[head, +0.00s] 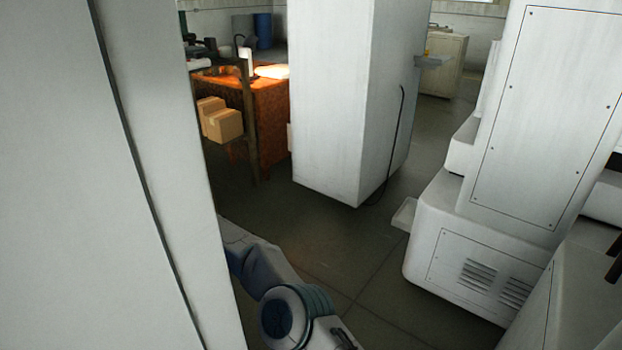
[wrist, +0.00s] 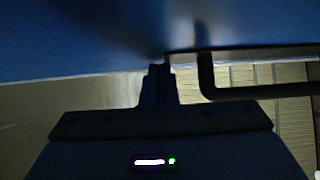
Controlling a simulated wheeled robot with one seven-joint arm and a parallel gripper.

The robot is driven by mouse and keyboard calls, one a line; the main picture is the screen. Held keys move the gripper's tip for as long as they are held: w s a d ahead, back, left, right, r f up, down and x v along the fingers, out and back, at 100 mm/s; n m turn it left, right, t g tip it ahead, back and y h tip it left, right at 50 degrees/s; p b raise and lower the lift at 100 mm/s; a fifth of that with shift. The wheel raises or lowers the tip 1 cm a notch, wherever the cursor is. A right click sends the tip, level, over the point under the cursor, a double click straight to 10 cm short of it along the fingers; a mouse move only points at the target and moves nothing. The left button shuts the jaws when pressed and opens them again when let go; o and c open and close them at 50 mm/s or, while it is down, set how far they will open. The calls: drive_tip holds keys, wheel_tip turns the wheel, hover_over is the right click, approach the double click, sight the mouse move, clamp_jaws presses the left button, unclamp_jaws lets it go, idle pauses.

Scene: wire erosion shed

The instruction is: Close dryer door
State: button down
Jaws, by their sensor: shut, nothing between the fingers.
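My gripper (wrist: 160,72) is in the wrist view with its fingers together and nothing between them. Its tips are close to a dark blue surface (wrist: 90,35) that fills the top of the view; I cannot tell whether they touch it. A dark bent bar (wrist: 255,91), like a handle, stands just right of the fingertips, apart from them. The blue surface may be the dryer door, but this is too dim to be sure. In the head view my gripper is hidden behind a large pale panel at the left. No dryer door can be made out clearly there.
The tall pale panel (head: 90,200) blocks the left of the head view. A white cabinet (head: 335,100) stands mid-view, with a white machine (head: 480,240) at right. Cardboard boxes (head: 220,121) sit near an orange-brown table (head: 272,115). Floor (head: 350,255) between them is clear.

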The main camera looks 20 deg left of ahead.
drive_tip(key=shift+s+a, duration=0.15)
drive_tip(key=shift+s, duration=0.55)
drive_tip(key=shift+w, duration=0.1)
drive_tip(key=shift+f, duration=0.1)
drive_tip(key=b+v, duration=0.2)
drive_tip(key=v, duration=1.2)
drive_tip(key=shift+w, duration=0.5)
